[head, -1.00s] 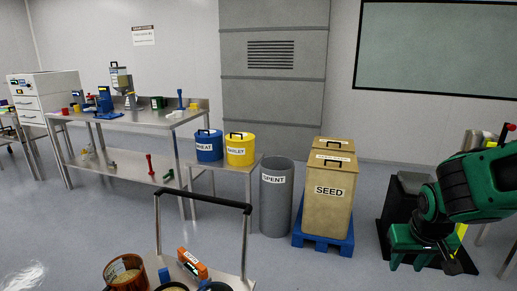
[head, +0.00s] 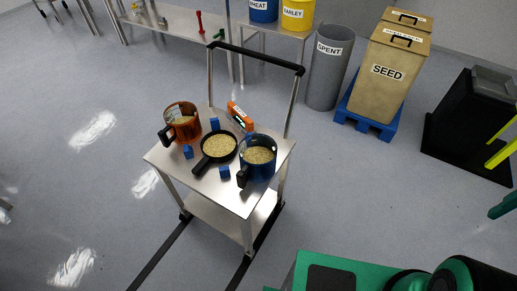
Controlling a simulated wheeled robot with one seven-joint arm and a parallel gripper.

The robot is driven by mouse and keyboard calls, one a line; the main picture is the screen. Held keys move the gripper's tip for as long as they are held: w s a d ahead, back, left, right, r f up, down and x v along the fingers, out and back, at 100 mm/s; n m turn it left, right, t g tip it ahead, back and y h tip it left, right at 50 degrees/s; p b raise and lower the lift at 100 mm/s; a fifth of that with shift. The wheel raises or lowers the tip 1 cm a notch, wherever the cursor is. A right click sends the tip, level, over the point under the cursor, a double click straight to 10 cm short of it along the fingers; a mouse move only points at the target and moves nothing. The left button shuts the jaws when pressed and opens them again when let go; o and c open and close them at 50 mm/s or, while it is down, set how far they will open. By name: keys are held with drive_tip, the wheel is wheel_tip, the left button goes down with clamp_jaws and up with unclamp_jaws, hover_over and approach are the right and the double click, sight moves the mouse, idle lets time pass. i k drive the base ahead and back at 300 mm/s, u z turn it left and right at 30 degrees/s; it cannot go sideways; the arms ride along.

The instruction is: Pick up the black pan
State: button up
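The black pan (head: 204,164) rests on the top of a small steel cart in the head view, with tan grain inside. Its handle points toward the lower left of the picture. My gripper cannot be made out; only green parts of my body show at the bottom right and right edge, well apart from the pan.
Blue blocks (head: 224,172) and an orange device (head: 240,114) lie around the pan on the cart (head: 237,202). The cart's black push bar (head: 255,58) rises behind. The SPENT bin (head: 329,68) and SEED box (head: 384,76) stand farther back. Floor left of the cart is clear.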

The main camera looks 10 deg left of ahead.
sight(219, 146)
drive_tip(key=u, duration=1.2)
drive_tip(key=k, duration=0.45)
drive_tip(key=u, duration=0.25)
drive_tip(key=i, duration=0.5)
drive_tip(key=z, duration=0.05)
